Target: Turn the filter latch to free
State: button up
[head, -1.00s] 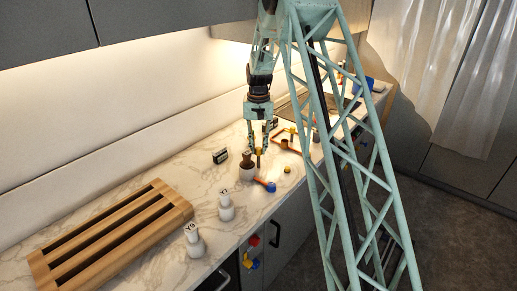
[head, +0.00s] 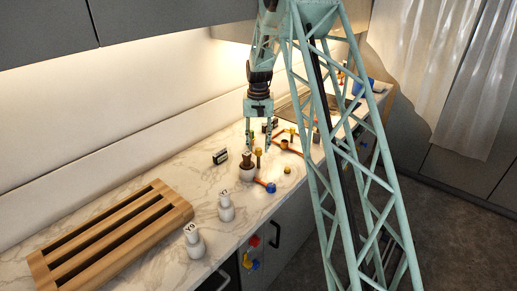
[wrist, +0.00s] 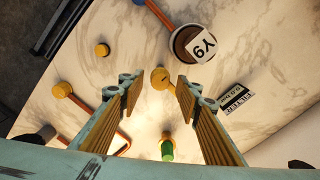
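My gripper (head: 258,149) is open and empty above the counter. In the wrist view a yellow round knob (wrist: 160,78) with a dark mark shows between the open fingertips (wrist: 153,88), not touched by either one. In the head view the knob (head: 258,152) tops a thin upright post just below the fingers. I cannot tell for certain which part is the filter latch. An orange lever (wrist: 158,13) with a blue end (head: 271,187) reaches out from the pot.
A small dark display (head: 220,156) stands behind the pot. Other yellow knobs (wrist: 62,89), an orange bar and a green-ended piece (wrist: 167,149) are close by. White bottles (head: 226,208) and a slatted wooden rack (head: 185,208) stand to the left. Bare marble lies between them.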

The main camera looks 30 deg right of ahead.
aim_at(259, 148)
notch_tip(259, 148, up, 11)
jog(key=shift+f, duration=0.2)
dwell(0.4)
dwell(0.5)
jog(key=s+a+r+n+t+b, duration=0.1)
jog(key=s+a+r, duration=0.4)
jog(key=s+r, duration=0.25)
jog(key=s+a+r+n+b, duration=0.1)
jog(key=s+a+r+b, duration=0.1)
jog(key=s+a+r, duration=0.55)
jog(key=s+a+r+n+t+b, duration=0.1)
jog(key=s+a+r, duration=0.35)
jog(key=s, duration=0.55)
jog(key=s+a+f+n+b, duration=0.1)
jog(key=s+a, duration=0.1)
jog(key=s, duration=0.9)
jog(key=s+a+f+n+t+b, duration=0.1)
jog(key=s+a+f, duration=0.1)
jog(key=s, duration=0.9)
jog(key=s+a+f+n+t+b, duration=0.1)
jog(key=s+a+f+b, duration=0.1)
jog(key=s, duration=0.9)
jog(key=shift+a, duration=0.8)
